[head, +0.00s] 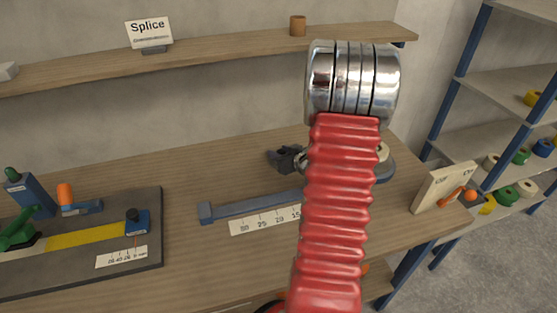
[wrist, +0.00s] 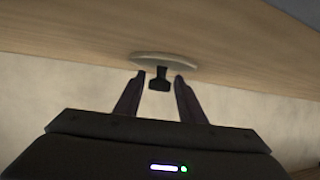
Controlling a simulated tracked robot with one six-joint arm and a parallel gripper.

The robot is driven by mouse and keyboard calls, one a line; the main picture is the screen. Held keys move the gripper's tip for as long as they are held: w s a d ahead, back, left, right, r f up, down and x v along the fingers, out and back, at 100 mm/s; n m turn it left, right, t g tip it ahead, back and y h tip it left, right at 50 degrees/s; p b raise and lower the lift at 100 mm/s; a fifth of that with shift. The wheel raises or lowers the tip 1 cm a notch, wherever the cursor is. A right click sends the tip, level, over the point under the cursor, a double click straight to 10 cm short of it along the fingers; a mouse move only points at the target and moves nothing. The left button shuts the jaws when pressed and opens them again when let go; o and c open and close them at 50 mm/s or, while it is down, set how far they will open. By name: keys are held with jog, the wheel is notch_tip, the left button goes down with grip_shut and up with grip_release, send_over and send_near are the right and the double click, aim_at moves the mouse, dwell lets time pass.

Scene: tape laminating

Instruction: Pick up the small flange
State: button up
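In the wrist view my gripper (wrist: 160,79) is open, its two dark fingers apart. A dark stem with a wider end (wrist: 159,77) shows between the fingertips, with a gap on each side. It appears joined to a pale round disc (wrist: 165,61) lying on the wooden surface; I take this as the small flange, though its size is hard to judge. In the head view my red arm link hides much of the middle. A dark grey jointed piece (head: 286,158) shows left of it; I cannot tell whether it is my gripper.
The workbench (head: 180,170) holds a blue-grey rail (head: 250,206) with a scale strip, and a dark board (head: 145,205) with green and blue parts at left. A grey disc (head: 385,170) with a pale roll is at right, near an upright panel (head: 428,197). A shelf (head: 220,47) runs behind.

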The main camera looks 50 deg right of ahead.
aim_at(281, 151)
grip_shut()
jog(key=shift+r, duration=0.1)
dwell(0.3)
notch_tip(281, 151, up, 10)
jog(key=shift+f, duration=0.1)
dwell(0.6)
dwell(0.4)
